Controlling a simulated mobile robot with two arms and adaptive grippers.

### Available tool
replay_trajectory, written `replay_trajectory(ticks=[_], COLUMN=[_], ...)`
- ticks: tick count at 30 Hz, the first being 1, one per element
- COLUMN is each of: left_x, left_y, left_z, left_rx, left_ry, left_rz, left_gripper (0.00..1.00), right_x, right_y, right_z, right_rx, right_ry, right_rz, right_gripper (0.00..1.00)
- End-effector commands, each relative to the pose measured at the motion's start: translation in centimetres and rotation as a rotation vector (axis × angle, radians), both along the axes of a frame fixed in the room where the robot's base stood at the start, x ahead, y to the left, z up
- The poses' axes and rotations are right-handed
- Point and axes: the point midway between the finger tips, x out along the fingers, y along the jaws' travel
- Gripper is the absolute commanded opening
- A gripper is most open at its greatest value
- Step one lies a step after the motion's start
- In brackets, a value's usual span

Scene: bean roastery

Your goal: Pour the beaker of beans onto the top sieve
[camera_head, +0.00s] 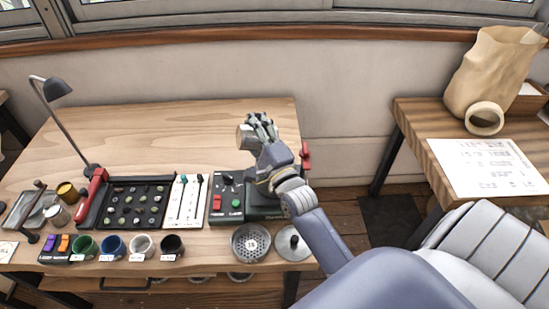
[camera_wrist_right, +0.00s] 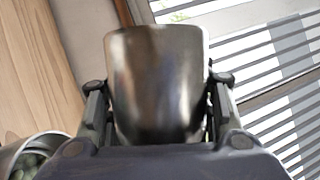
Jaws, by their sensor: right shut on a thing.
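My right gripper (camera_head: 252,130) is shut on the beaker (camera_head: 244,138), held in the air above the dark green machine. In the right wrist view the beaker (camera_wrist_right: 157,85) looks brown and shiny between the two fingers (camera_wrist_right: 157,112); its contents do not show. A round pale-rimmed container with green beans (camera_wrist_right: 30,160) shows at the lower left of that view. A round perforated sieve marked 15 (camera_head: 251,243) lies at the table's front edge. The hand and forearm hide the machine's top, so I cannot tell what sits there. My left gripper is not in view.
A round lid with a knob (camera_head: 293,243) lies beside the sieve. A control box (camera_head: 227,198), bean tray (camera_head: 133,203) and several coloured cups (camera_head: 113,246) stand to the left. The back of the wooden table (camera_head: 180,125) is clear. A lamp (camera_head: 60,110) stands at left.

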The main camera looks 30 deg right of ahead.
Motion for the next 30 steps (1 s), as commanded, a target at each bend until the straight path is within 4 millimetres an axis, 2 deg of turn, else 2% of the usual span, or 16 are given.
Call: replay_trajectory(ticks=[30], left_x=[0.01], left_y=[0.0], left_z=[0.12], left_rx=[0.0], left_ry=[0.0], left_rz=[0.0], left_gripper=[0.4], right_x=[-0.06], right_y=[-0.18], right_z=[0.35], right_rx=[0.027], right_ry=[-0.012], right_rz=[-0.002], right_gripper=[0.01])
